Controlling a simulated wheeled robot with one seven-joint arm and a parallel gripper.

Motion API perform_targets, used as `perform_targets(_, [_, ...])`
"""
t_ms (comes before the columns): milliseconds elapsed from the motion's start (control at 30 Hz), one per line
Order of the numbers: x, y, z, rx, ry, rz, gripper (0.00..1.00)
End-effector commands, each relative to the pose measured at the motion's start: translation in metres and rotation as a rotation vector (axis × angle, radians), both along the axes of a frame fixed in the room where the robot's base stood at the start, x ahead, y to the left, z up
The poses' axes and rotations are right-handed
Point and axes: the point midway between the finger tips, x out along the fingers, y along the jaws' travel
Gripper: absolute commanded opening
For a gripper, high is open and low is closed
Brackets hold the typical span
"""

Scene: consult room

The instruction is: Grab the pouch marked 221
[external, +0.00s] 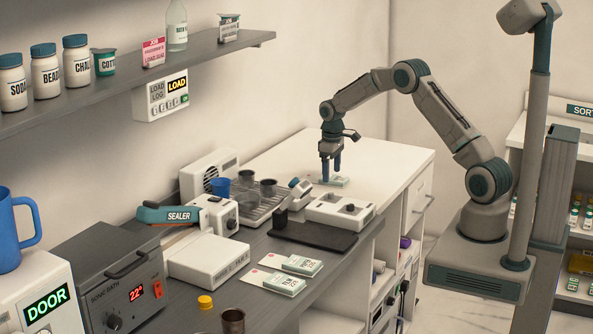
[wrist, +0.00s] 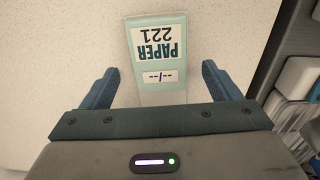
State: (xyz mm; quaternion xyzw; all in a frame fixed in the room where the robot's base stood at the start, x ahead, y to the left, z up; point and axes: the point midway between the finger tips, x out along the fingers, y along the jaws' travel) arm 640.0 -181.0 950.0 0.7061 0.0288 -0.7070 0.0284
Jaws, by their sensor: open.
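The pouch marked 221 (wrist: 158,75) lies flat on the white counter. In the wrist view it is a pale green packet with a white label reading "PAPER 221", upside down in the picture. In the external view the pouch (external: 339,181) shows small under my gripper. My gripper (external: 330,178) points down over it. In the wrist view the two blue fingers of my gripper (wrist: 159,84) stand open, one on each side of the pouch, with a gap on both sides. The pouch's near end is hidden behind the gripper body.
Two other pouches (external: 285,283) lie on the grey counter. A tray with cups (external: 262,207) stands at the left. The white counter (external: 385,160) around the pouch is mostly clear.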

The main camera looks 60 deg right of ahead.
Motion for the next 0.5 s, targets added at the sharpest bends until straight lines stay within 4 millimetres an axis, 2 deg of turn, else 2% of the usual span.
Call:
perform_targets(167, [0.0, 0.0, -0.016, 0.0, 0.0, -0.001, 0.84])
perform_targets(367, [0.0, -0.001, -0.018, -0.001, -0.001, -0.001, 0.84])
perform_targets(400, [0.0, -0.001, -0.018, -0.001, -0.001, -0.001, 0.81])
perform_targets(500, [0.0, -0.001, -0.017, -0.001, -0.001, -0.001, 0.53])
